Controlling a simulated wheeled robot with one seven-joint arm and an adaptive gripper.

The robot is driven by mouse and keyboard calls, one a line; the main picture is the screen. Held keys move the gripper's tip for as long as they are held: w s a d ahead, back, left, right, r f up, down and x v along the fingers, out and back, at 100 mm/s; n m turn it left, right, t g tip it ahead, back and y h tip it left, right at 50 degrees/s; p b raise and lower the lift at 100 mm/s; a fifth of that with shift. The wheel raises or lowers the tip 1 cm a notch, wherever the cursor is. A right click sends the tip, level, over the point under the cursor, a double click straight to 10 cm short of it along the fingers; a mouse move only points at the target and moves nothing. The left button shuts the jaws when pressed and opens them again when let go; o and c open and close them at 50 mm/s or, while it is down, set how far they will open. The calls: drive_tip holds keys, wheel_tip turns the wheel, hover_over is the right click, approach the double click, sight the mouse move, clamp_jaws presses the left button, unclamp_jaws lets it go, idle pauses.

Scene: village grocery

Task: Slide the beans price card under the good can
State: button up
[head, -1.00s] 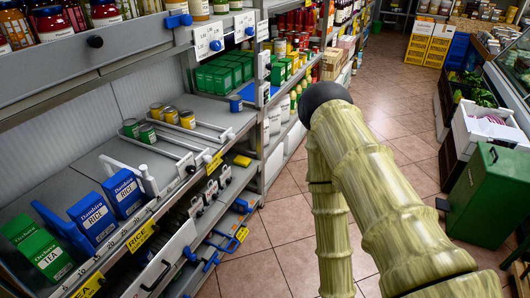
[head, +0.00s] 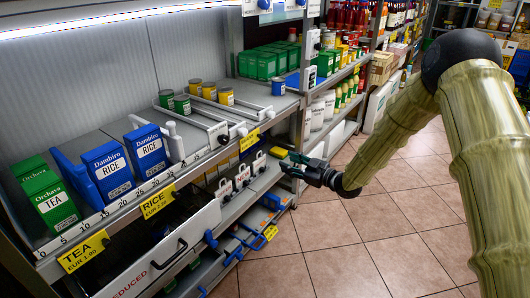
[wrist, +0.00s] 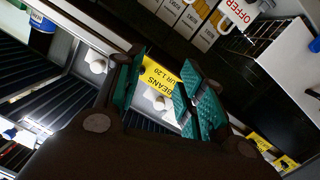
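The yellow beans price card (head: 249,139) is on the shelf's front edge, right of the rice card. In the wrist view the beans card (wrist: 163,79) shows between and beyond my green fingertips. My gripper (head: 291,166) is open and empty, low and to the right of the card, apart from it; its parted fingers show in the wrist view (wrist: 162,90). Two green cans (head: 182,104) and several yellow-labelled cans (head: 226,96) stand upright on the shelf. I cannot tell which is the good can.
White pusher rails (head: 205,122) run beside the cans. Blue rice boxes (head: 108,171) and green tea boxes (head: 47,196) stand left, above the tea card (head: 84,251) and rice card (head: 157,201). The floor (head: 350,235) at right is clear.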

sight(263, 138)
drive_tip(key=w+a+r+n, duration=0.1)
drive_tip(key=w+a, duration=0.2)
drive_tip(key=w+a+r+n+y+b, duration=0.1)
drive_tip(key=w+a+r, duration=0.1)
drive_tip(key=w+a, duration=0.1)
drive_tip(key=w+a+r+y+b, duration=0.1)
drive_tip(key=w+a+r, duration=0.1)
drive_tip(key=w+a, duration=0.1)
drive_tip(key=shift+a+n, duration=0.1)
drive_tip(key=shift+n, duration=0.3)
drive_tip(key=shift+c, duration=0.3)
drive_tip(key=shift+f, duration=0.1)
clamp_jaws()
